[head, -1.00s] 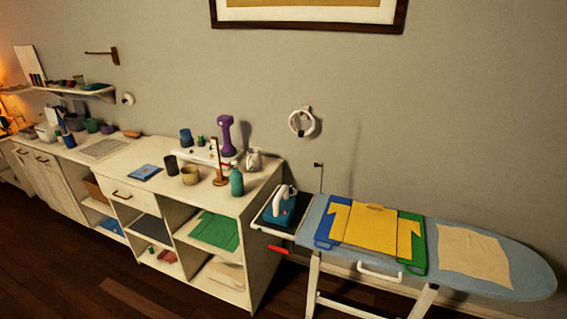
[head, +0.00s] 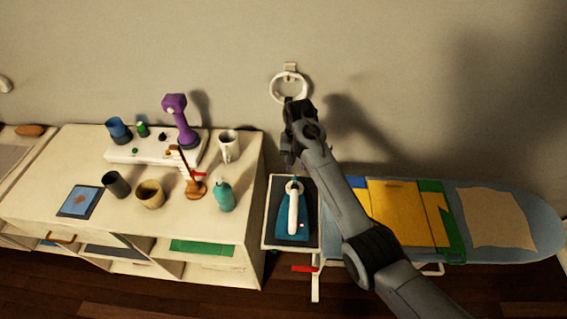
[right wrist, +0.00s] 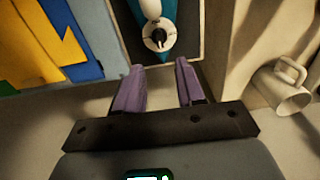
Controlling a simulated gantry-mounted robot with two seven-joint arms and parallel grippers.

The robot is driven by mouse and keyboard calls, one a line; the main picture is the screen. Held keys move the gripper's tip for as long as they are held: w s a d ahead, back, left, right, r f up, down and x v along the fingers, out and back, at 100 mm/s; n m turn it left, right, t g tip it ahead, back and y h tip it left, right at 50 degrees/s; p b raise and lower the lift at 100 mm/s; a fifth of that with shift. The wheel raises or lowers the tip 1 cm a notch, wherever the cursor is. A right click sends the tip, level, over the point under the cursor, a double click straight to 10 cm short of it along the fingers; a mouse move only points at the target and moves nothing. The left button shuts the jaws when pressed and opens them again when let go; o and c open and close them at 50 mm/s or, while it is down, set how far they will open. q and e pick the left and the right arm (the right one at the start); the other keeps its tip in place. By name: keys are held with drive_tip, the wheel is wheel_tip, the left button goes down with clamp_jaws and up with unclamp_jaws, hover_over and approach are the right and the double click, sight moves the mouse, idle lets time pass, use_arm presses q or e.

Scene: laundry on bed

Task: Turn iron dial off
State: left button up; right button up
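The iron (head: 284,222) is teal with a white handle (head: 293,208). It rests on a dark, light-rimmed tray (head: 312,240) at the left end of the ironing board. A small red spot shows on the iron in the head view. In the right wrist view the iron (right wrist: 172,18) is at the top centre, with a round white part with a dark centre (right wrist: 159,39) at its near end; I cannot tell if this is the dial. My right gripper (head: 290,163) is above the iron's far end. Its fingers (right wrist: 158,82) are apart and empty. My left gripper is not in view.
The ironing board (head: 548,228) holds a folded yellow garment (head: 395,215) and a beige cloth (head: 495,218). The white cabinet (head: 75,150) left of the iron carries a teal bottle (head: 224,196), a white mug (head: 229,146) and cups. A ring (head: 274,88) hangs on the wall behind.

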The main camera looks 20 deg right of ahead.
sight(295, 184)
wheel_tip(295, 184, down, 11)
drive_tip(key=shift+s+r, duration=0.1)
drive_tip(key=shift+r, duration=0.1)
idle(0.4)
clamp_jaws()
